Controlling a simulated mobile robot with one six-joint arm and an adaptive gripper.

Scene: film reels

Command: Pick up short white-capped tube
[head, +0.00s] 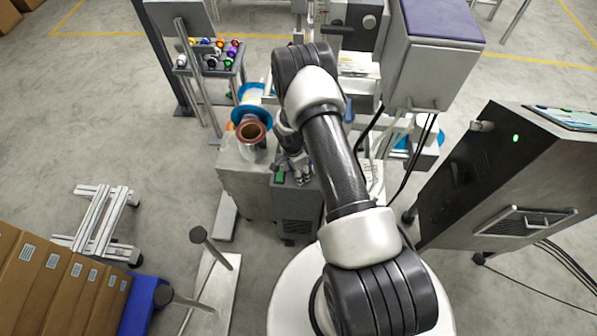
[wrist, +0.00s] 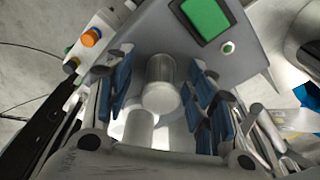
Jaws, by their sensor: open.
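In the wrist view, a short greyish tube with a pale, whitish round end (wrist: 161,97) lies between the two blue-padded fingers of my gripper (wrist: 164,100). The gripper is open, with a gap between the tube and the pads on both sides. A second pale cylindrical shape (wrist: 139,128) shows just below and left of it; I cannot tell if it is another tube. In the head view, my gripper (head: 293,166) is small and partly hidden by my arm, beside a grey device with a green screen (head: 279,177). The tube cannot be made out there.
A copper-coloured spool (head: 251,131) and a blue-flanged reel (head: 256,94) are left of my gripper. A rack of coloured rolls (head: 212,60) stands farther back. A large grey cabinet (head: 490,185) stands right. In the wrist view, the green screen (wrist: 205,18) and an orange knob (wrist: 91,37) are close.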

